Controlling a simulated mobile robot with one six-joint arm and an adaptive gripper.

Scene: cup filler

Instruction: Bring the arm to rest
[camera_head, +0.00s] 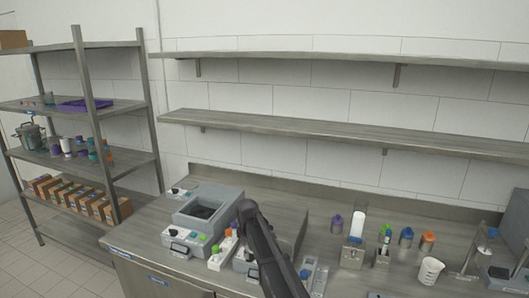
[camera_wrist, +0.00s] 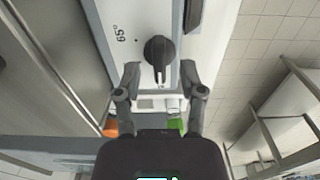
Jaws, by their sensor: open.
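My arm (camera_head: 265,252) reaches up from the bottom of the head view over the front of the counter (camera_head: 150,240). It covers part of the machines behind it, and my gripper is hard to make out there. In the wrist view my gripper (camera_wrist: 166,82) has its two fingers spread apart with nothing held between them. Past the fingertips is a light panel with a black knob (camera_wrist: 158,52) and a "65°" mark. The fingers appear apart from the knob, though I cannot tell the exact distance. A green part (camera_wrist: 175,124) and an orange part (camera_wrist: 110,128) show near the gripper's base.
A grey box-shaped machine (camera_head: 180,216) stands left of my arm. Bottles, a metal holder (camera_head: 353,254) and a white beaker (camera_head: 430,270) stand on the right of the counter. A shelving rack (camera_head: 88,150) is at left. The wall shelves (camera_head: 330,129) are empty.

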